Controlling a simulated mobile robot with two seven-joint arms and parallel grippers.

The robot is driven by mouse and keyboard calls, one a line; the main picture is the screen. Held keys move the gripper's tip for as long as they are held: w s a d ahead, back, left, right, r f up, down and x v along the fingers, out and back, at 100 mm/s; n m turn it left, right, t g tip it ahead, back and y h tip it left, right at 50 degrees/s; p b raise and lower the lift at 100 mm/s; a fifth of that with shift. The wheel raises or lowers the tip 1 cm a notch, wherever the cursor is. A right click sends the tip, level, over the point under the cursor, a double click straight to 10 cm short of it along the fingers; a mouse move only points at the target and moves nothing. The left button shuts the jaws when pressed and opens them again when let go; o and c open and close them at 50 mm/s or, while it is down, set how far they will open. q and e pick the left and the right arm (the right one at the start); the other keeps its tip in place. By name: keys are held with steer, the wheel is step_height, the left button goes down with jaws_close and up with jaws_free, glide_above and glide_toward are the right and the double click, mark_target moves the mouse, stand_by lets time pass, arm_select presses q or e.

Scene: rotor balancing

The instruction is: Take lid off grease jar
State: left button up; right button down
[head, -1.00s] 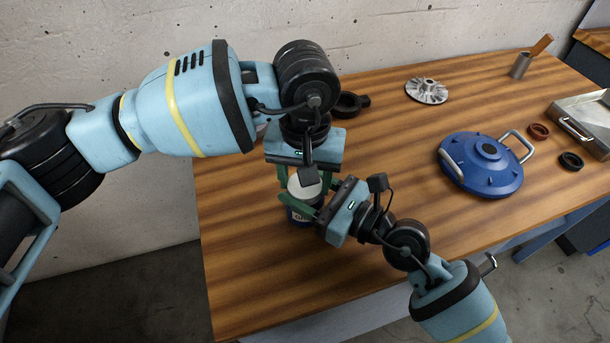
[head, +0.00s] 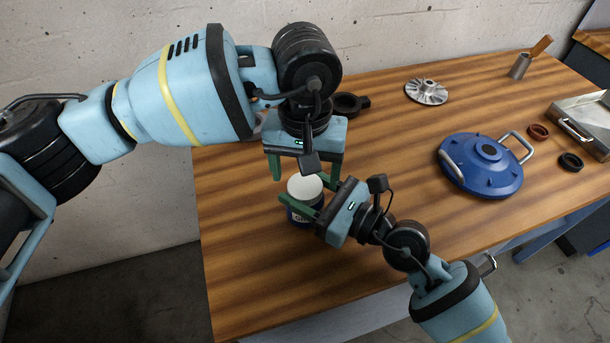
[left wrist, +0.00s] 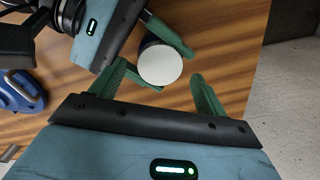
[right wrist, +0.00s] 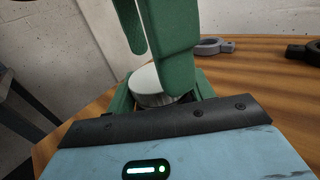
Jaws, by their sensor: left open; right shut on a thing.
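The grease jar (head: 299,219) is a small dark blue jar with a pale label, upright near the table's left front. Its white lid (head: 305,187) sits on top; it shows as a round disc in the left wrist view (left wrist: 160,65) and side-on in the right wrist view (right wrist: 148,86). My right gripper (head: 307,191) is shut on the jar, one finger on each side of its body. My left gripper (head: 305,172) is open and empty, pointing down just above and behind the lid, apart from it. Its fingers partly hide the lid in the right wrist view.
A blue round cover (head: 470,178) with handles lies at right, with a brown ring (head: 538,131), a black ring (head: 571,161) and a metal tray (head: 590,118) beyond. A silver impeller (head: 427,93) and black ring part (head: 347,104) lie behind. The middle of the table is clear.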

arm_select(q)
step_height(320, 180, up, 2)
steer(key=shift+r, duration=0.15)
arm_select(e)
steer(key=shift+f, duration=0.4)
steer(key=c, duration=0.8)
jaws_free()
steer(key=shift+o, duration=1.2)
steer(key=shift+r, duration=0.1)
steer(key=shift+o, duration=0.4)
steer(key=shift+r, duration=0.15)
arm_select(q)
steer(key=shift+f+b, duration=0.5)
steer(key=shift+f, duration=0.3)
arm_select(e)
steer(key=v, duration=0.6)
steer(key=shift+s+d, duration=0.2)
steer(key=shift+d, duration=0.15)
arm_select(q)
steer(key=shift+f, duration=0.1)
arm_select(e)
steer(key=shift+o, duration=0.2)
steer(key=shift+s+d, duration=0.3)
steer(key=shift+d, duration=0.1)
